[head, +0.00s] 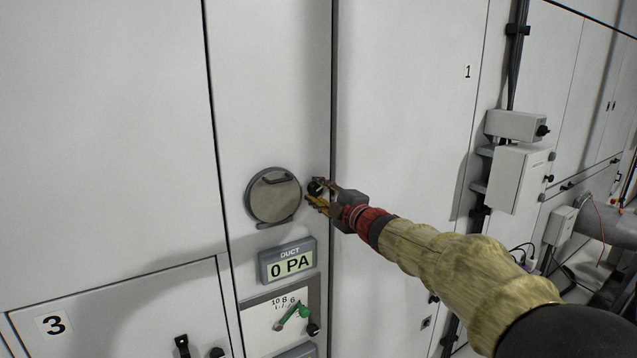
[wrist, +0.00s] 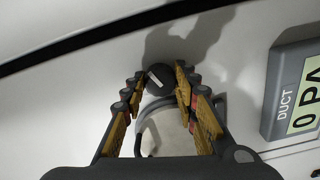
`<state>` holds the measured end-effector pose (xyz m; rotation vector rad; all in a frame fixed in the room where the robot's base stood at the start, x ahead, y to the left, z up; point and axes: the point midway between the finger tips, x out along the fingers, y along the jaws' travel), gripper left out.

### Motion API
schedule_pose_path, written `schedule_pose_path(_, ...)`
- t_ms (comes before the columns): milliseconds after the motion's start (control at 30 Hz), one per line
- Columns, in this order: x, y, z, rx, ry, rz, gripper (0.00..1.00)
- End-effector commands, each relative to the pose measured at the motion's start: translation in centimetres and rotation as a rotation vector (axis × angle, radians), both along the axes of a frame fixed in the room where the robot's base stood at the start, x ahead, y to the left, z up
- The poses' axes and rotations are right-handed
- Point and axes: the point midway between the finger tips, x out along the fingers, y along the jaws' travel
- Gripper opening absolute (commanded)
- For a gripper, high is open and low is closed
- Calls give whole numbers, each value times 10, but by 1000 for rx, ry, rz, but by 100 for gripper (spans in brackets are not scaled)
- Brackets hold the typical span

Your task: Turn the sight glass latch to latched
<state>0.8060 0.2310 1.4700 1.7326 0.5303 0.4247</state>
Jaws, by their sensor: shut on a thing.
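The sight glass (head: 273,195) is a round grey disc with a dark rim on the pale panel, and its lower part shows in the wrist view (wrist: 165,132). The latch (head: 315,187) is a small dark round knob at the right of the disc. In the wrist view the latch (wrist: 160,77) has a pale line across its face. My gripper (head: 318,194) is at the latch, with its yellow fingers on either side of it. In the wrist view my gripper (wrist: 161,80) is shut on the latch. The fingers partly hide the latch in the head view.
A duct display (head: 288,262) reading 0 PA sits below the sight glass. Under it is a dial plate (head: 280,315) with a green lever (head: 292,315). Grey boxes (head: 518,178) and cables stick out at the right. The panel right of the latch is flat and bare.

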Motion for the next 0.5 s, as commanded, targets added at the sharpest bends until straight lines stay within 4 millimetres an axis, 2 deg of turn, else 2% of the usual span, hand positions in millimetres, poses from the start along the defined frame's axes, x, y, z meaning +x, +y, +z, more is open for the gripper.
schedule_pose_path(500,0,0,0,311,213,-1,4)
